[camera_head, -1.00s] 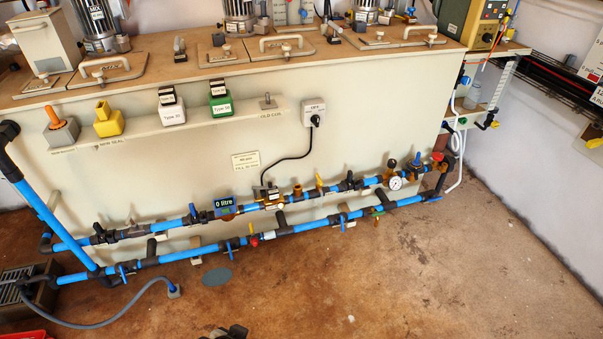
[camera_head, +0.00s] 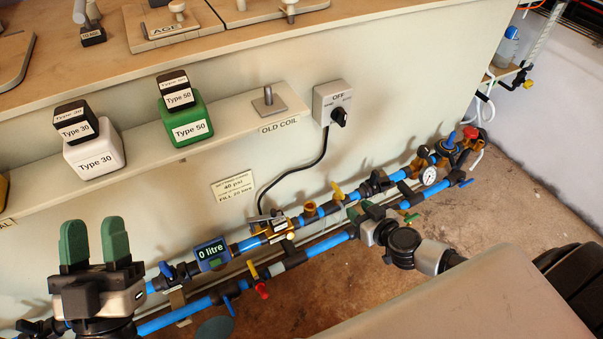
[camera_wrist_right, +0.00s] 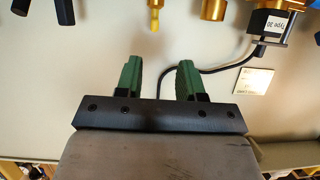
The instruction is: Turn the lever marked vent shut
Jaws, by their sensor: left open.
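I cannot read a vent mark on any lever. A small yellow lever (camera_head: 337,191) stands on the upper blue pipe; a yellow handle, likely the same one, shows in the right wrist view (camera_wrist_right: 155,18). Another yellow lever (camera_head: 253,270) sits on the lower pipe, beside a red handle (camera_head: 262,290). My right gripper (camera_head: 364,211) is in front of the pipes, just right of and below the upper yellow lever. In the right wrist view its green fingers (camera_wrist_right: 160,80) are apart and empty, and the handle lies beyond them. My left gripper (camera_head: 91,242) is open and empty, fingers upward.
The upper pipe carries a 0 litre meter (camera_head: 212,253), a brass fitting (camera_head: 309,210) and a pressure gauge (camera_head: 429,176). Blue levers sit close by. A black cable runs from the switch box (camera_head: 333,103) to the pipe. Bare floor (camera_head: 480,205) lies at the right.

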